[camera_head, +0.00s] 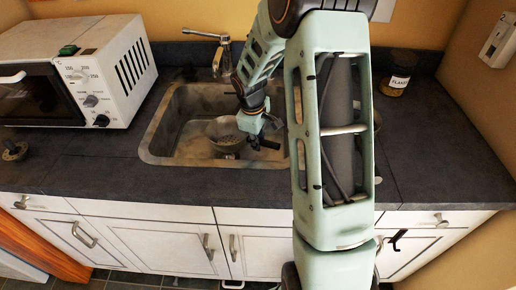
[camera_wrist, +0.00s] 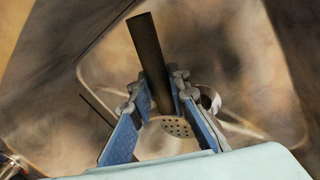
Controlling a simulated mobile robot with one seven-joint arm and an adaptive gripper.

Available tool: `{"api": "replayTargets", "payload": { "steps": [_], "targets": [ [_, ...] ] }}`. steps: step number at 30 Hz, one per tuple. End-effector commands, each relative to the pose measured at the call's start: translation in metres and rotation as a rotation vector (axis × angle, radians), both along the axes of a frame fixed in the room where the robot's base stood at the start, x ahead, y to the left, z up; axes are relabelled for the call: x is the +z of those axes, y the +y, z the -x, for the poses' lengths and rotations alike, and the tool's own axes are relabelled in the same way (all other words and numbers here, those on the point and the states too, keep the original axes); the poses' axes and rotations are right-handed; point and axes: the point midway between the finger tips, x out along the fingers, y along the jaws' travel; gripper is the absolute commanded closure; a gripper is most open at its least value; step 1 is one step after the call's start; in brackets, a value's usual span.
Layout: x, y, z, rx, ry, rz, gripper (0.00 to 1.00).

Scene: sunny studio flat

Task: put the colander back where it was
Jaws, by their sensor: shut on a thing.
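The colander (camera_head: 223,130) is a grey bowl with small holes, seen over the sink basin in the head view. My gripper (camera_head: 259,140) is at its right side. In the wrist view, a dark straight handle (camera_wrist: 150,60) passes between the blue fingers of my gripper (camera_wrist: 160,92), which are shut on it. I cannot tell whether the colander touches the sink floor.
The sink (camera_head: 165,152) is set into a dark countertop (camera_head: 100,170), with a tap (camera_head: 222,55) behind it. A labelled jar (camera_head: 396,85) stands at the back right. The counter right of my arm looks mostly clear.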

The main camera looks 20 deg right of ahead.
Motion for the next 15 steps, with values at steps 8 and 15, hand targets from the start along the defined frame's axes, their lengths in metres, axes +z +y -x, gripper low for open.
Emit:
{"api": "replayTargets", "payload": {
  "steps": [8,15],
  "targets": [
    [-0.032,0.000,0.000,0.000,-0.001,0.000,1.00],
    [-0.034,0.000,0.000,0.000,-0.001,0.001,1.00]
  ]
}}
